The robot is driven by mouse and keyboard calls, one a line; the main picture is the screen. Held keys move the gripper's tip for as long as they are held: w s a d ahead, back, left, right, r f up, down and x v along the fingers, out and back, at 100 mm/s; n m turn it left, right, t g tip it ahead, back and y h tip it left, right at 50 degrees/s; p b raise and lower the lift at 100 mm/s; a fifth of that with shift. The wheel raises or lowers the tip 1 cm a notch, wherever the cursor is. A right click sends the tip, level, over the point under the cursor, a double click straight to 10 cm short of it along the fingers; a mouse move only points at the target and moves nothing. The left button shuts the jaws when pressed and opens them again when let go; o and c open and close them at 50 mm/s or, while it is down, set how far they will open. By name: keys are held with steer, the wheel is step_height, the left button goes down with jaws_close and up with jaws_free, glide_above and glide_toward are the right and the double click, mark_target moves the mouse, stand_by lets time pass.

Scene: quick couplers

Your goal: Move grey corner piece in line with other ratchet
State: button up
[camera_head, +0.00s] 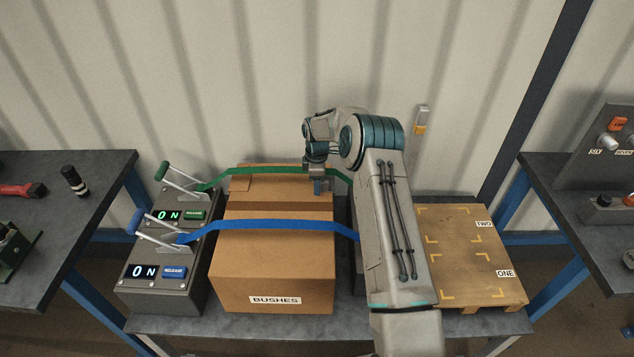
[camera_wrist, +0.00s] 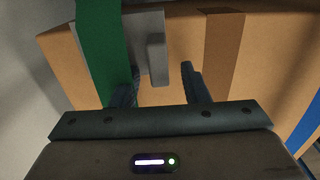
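The grey corner piece (camera_wrist: 150,40) lies against the cardboard box, partly covered by the green strap (camera_wrist: 101,45). Its raised tab shows between my fingertips in the wrist view. My gripper (camera_wrist: 161,75) is open, one finger on each side of the tab. I cannot tell whether either finger touches it. In the head view my gripper (camera_head: 319,184) points down at the box's right side by the green strap, and my arm hides much there. The green ratchet (camera_head: 182,180) is at the back left; the blue ratchet (camera_head: 160,228) is in front of it.
The cardboard box (camera_head: 270,270), labelled BUSHES, stands on the table (camera_head: 240,326). The blue strap (camera_head: 270,226) crosses it nearer the front. Both ratchet units read ON and have release buttons. A wooden pallet (camera_head: 462,245) with empty yellow-marked spots is at the right.

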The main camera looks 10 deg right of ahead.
step_height(320, 180, up, 14)
steer(key=b, duration=0.2)
stand_by(0.4)
steer(key=s+a+r+m+t, duration=0.1)
steer(key=s+r+m, duration=0.3)
steer(key=s+r, duration=0.45)
steer(key=s+r+m+t, duration=0.1)
steer(key=s+r+m, duration=0.4)
steer(key=s, duration=0.7)
steer(key=s+f+m+t, duration=0.1)
steer(key=s+m, duration=0.5)
steer(key=s, duration=1.6)
steer(key=shift+s+d+f+m, duration=0.35)
steer(key=shift+f+m, duration=0.05)
